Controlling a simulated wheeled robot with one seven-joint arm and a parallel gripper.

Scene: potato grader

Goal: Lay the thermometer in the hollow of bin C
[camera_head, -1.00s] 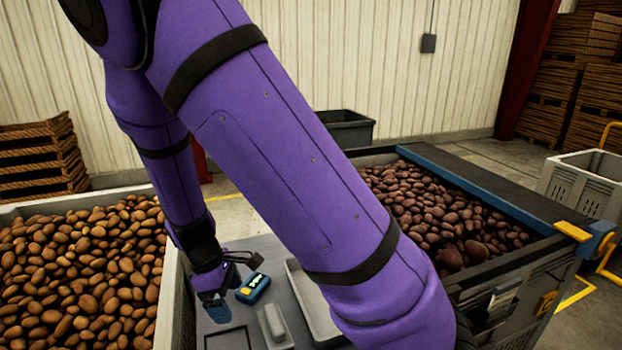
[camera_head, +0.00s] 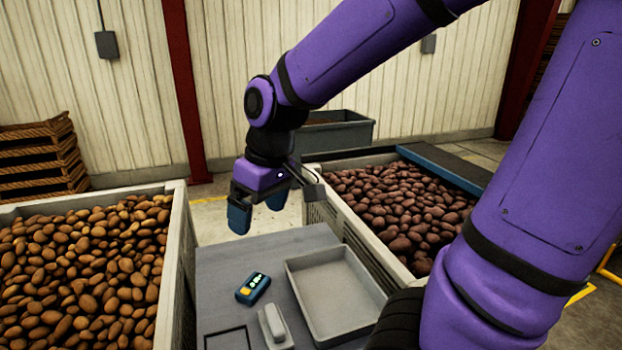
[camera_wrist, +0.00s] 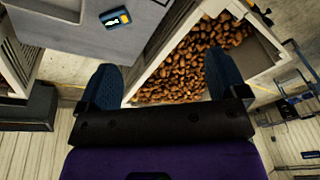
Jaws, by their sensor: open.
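The thermometer appears to be the small blue device (camera_head: 253,288) with a yellow patch and lit display, lying on the grey tabletop. It also shows at the top of the wrist view (camera_wrist: 115,18). My gripper (camera_head: 258,213) is open and empty, raised above and beyond the table's far edge, apart from the device. In the wrist view its two blue fingers (camera_wrist: 161,70) are spread wide. One bin of brown potatoes (camera_head: 180,235) stands at left and one of reddish potatoes (camera_head: 328,235) at right. No letter is readable, so I cannot tell which is bin C.
A shallow grey tray (camera_head: 293,280), a light grey block (camera_head: 273,325) and a dark square outline share the tabletop (camera_head: 215,265). A dark grey bin (camera_head: 345,133) stands behind. Floor shows between the bins beyond the table.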

